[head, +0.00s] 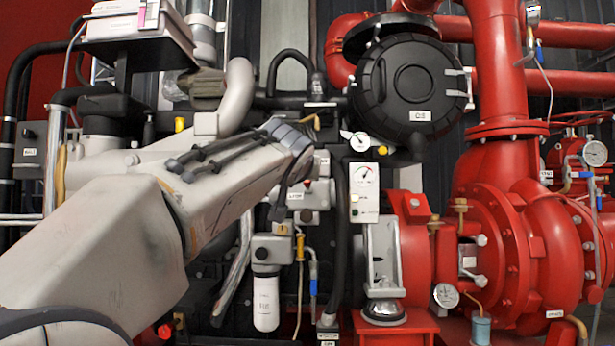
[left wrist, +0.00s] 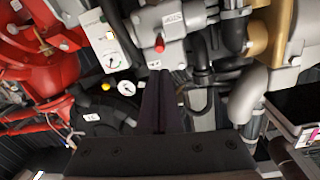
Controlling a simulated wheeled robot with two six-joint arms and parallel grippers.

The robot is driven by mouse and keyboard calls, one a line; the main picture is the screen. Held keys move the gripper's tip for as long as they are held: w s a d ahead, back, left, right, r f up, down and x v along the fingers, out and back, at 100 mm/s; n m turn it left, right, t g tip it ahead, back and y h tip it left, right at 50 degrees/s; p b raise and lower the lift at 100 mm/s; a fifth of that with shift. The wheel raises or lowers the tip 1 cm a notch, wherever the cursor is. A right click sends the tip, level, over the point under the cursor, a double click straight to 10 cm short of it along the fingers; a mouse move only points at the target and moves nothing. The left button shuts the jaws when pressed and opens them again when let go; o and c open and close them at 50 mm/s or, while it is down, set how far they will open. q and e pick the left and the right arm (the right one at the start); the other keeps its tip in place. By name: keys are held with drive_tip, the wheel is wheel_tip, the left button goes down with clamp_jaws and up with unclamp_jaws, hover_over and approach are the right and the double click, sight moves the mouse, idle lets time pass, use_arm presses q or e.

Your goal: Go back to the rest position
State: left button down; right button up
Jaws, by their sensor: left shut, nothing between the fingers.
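My left arm reaches in from the left in the head view and ends near the middle, in front of the grey engine parts. My left gripper (left wrist: 160,98) shows in the left wrist view with its two dark fingers together and nothing between them. The fingertips point towards a grey metal housing (left wrist: 172,30) with a red knob (left wrist: 159,45); I cannot tell the distance. In the head view the fingers are mostly hidden by the wrist. My right gripper is in neither view.
A red pump (head: 520,235) with pipes and gauges fills the right side. A black round cover (head: 412,88) is at the upper middle. A white box with a gauge (head: 364,193) and a white filter cylinder (head: 266,302) are close to my left arm.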

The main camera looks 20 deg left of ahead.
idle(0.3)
use_arm(q)
drive_tip(key=s+d+f+m+g+h+p, duration=0.25)
drive_tip(key=s+d+f+g+p, duration=0.2)
drive_tip(key=d+f, duration=0.45)
drive_tip(key=s+d+f+m+g+h+p, duration=0.25)
drive_tip(key=d+f+p, duration=0.3)
drive_tip(key=f, duration=0.45)
drive_tip(key=s+d+f+m+g+p, duration=0.1)
drive_tip(key=s+f+g+p, duration=0.35)
drive_tip(key=s+f, duration=0.65)
drive_tip(key=s+d+f+m+g+p, duration=0.2)
drive_tip(key=s+f+g+p, duration=0.3)
drive_tip(key=s, duration=1.2)
wheel_tip(320, 180, up, 38)
drive_tip(key=p, duration=3.5)
drive_tip(key=shift+s+g, duration=0.35)
drive_tip(key=shift+a, duration=0.1)
